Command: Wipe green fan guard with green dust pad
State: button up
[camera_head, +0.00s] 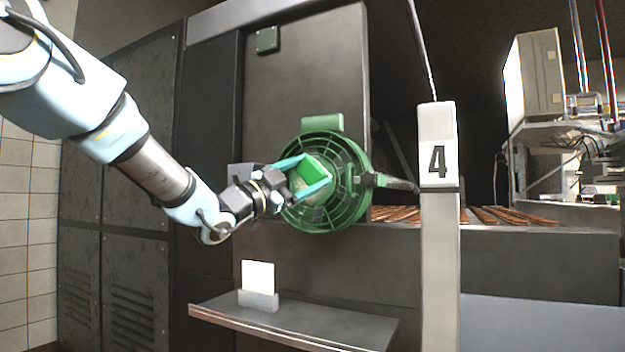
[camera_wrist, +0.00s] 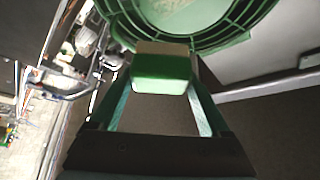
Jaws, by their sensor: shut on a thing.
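The green fan guard (camera_head: 337,212) is a round ribbed cage mounted on the dark cabinet front, in the middle of the head view. Its ribs and a pale dusty-looking face show at the top of the wrist view (camera_wrist: 238,38). My gripper (camera_head: 308,181) is at the left part of the guard and is shut on the green dust pad (camera_head: 315,168). In the wrist view the pad (camera_wrist: 162,72) sits between the two teal fingers, with a tan layer on its guard-facing side. The pad overlaps the guard in both views; I cannot tell if it touches.
A metal shelf (camera_head: 325,325) juts out below the guard, with a white card in a grey holder (camera_head: 258,285) on it. A white post (camera_head: 438,230) marked 4 stands to the right. A conveyor with brown slabs (camera_head: 400,214) runs behind it.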

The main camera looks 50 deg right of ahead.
jog(key=shift+a, duration=0.1)
jog(key=shift+s+a+b, duration=0.25)
jog(key=shift+a+b, duration=0.5)
jog(key=shift+a, duration=0.2)
jog(key=shift+s+a, duration=0.15)
jog(key=shift+a, duration=0.25)
